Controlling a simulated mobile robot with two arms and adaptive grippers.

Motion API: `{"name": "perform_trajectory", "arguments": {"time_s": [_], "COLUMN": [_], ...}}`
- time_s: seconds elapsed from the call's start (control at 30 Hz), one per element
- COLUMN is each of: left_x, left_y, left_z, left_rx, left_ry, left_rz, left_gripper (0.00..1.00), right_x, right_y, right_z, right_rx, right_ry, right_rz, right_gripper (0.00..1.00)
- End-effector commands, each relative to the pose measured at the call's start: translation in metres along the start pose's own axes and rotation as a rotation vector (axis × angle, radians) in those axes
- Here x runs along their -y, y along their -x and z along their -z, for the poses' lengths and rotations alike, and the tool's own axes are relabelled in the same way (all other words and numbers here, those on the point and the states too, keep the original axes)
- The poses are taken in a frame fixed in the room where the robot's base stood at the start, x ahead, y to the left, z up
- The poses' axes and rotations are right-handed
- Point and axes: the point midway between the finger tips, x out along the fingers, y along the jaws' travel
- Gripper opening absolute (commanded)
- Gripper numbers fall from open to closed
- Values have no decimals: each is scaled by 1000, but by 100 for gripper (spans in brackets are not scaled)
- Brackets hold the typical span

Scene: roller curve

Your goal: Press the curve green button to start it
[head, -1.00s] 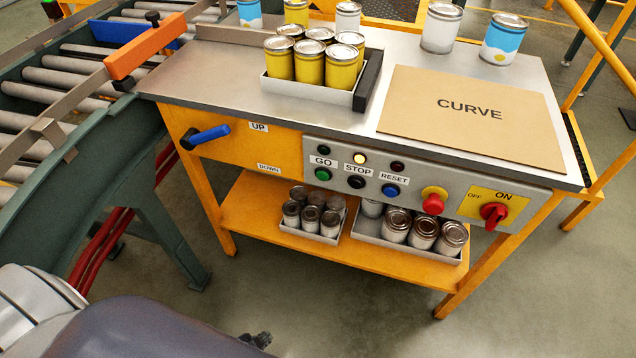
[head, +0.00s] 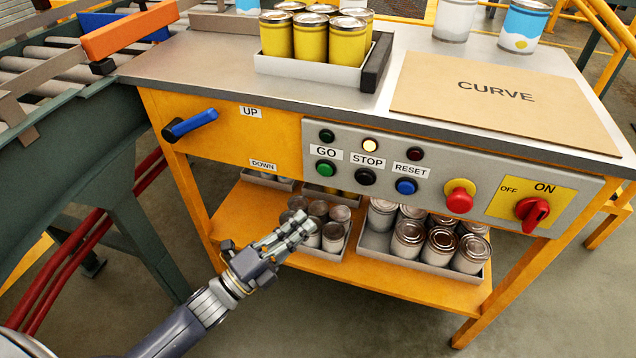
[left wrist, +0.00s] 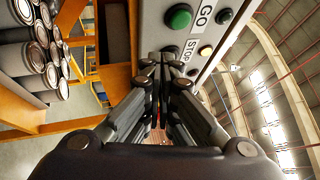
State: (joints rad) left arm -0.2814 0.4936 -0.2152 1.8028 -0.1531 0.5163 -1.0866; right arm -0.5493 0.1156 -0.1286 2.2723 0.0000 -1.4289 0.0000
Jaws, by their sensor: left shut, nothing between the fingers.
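The green GO button (head: 326,169) sits at the left end of the grey control panel (head: 470,170) on the table's front. It also shows in the left wrist view (left wrist: 179,17), near the top. Beside it are the black STOP button (head: 366,176) and the blue RESET button (head: 406,186). My left gripper (head: 308,226) is shut and empty, below and a little left of the green button, apart from the panel. In the left wrist view its fingers (left wrist: 160,62) come together just below the panel's labels. My right gripper is not in view.
A red knob (head: 459,198) and a red ON/OFF switch (head: 532,212) are at the panel's right. A blue lever (head: 194,124) sticks out at left. The lower shelf (head: 240,215) holds trays of cans close to my gripper. The roller conveyor (head: 50,70) stands left.

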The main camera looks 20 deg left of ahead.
Motion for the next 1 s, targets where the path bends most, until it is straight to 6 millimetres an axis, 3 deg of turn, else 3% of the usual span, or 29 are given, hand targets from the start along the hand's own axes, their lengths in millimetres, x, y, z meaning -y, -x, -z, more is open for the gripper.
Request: {"name": "perform_trajectory", "arguments": {"time_s": [0.2,0.33,0.77,1.0], "left_x": [45,56,56,48], "left_y": [-4,-5,-8,-28], "left_z": [27,33,31,19], "left_rx": [-95,-112,-113,-114], "left_ry": [-148,-179,-182,-185], "left_rz": [151,182,185,186], "left_gripper": [0,0,0,0], "right_x": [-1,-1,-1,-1], "right_y": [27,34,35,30], "right_z": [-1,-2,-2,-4], "right_rx": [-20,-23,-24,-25], "right_ry": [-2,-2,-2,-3], "right_rz": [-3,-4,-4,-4], "right_gripper": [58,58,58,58]}}
